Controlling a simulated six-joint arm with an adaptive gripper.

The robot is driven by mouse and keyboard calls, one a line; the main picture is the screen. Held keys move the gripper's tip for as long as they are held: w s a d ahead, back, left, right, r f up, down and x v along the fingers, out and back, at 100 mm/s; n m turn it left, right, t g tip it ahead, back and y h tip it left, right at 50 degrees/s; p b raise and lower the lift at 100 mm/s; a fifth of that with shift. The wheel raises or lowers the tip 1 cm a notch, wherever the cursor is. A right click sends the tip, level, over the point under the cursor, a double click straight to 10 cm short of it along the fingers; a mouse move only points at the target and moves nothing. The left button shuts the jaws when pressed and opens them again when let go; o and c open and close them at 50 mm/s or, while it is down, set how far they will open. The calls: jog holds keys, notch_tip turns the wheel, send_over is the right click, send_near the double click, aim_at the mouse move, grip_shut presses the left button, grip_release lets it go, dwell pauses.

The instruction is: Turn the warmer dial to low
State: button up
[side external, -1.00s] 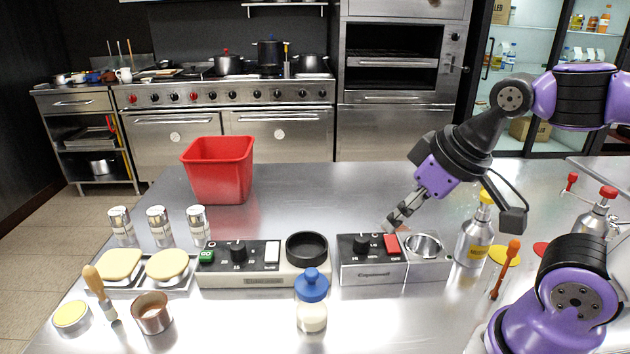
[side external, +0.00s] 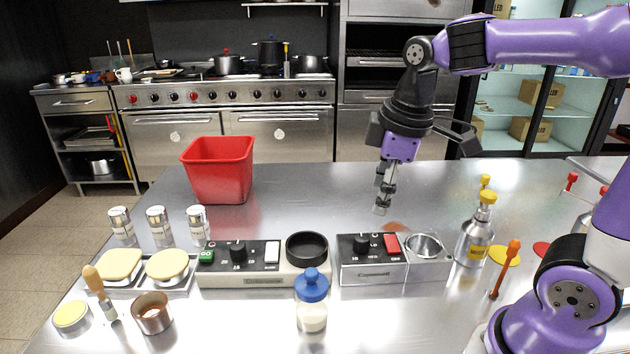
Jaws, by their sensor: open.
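Two dial units stand on the steel counter. The right unit (side external: 372,274) has a black dial (side external: 361,244), a red switch (side external: 391,244) and a round metal well (side external: 424,246). The left unit (side external: 262,281) has a black dial (side external: 238,252), a green button (side external: 206,256), a white switch (side external: 272,252) and a black ring (side external: 307,249). The labels are too small to read, so I cannot tell which is the warmer or where its dial points. My gripper (side external: 381,209) is open and empty, pointing down above and behind the right unit, touching nothing.
A bottle with a yellow cap (side external: 476,232) stands right of the right unit. A blue-lidded jar (side external: 312,305) stands in front, between the units. A red bin (side external: 218,170) is behind the left unit.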

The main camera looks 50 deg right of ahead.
aim_at(362, 238)
jog(key=w+f+n, duration=0.1)
jog(key=f, duration=0.3)
jog(key=w+d+f+n+g, duration=0.1)
jog(key=f+n, duration=0.1)
jog(key=f, duration=0.2)
jog(key=w+d+f+n+g, duration=0.1)
jog(key=w+f, duration=0.1)
jog(key=f, duration=0.2)
jog(key=shift+s, duration=0.1)
grip_shut()
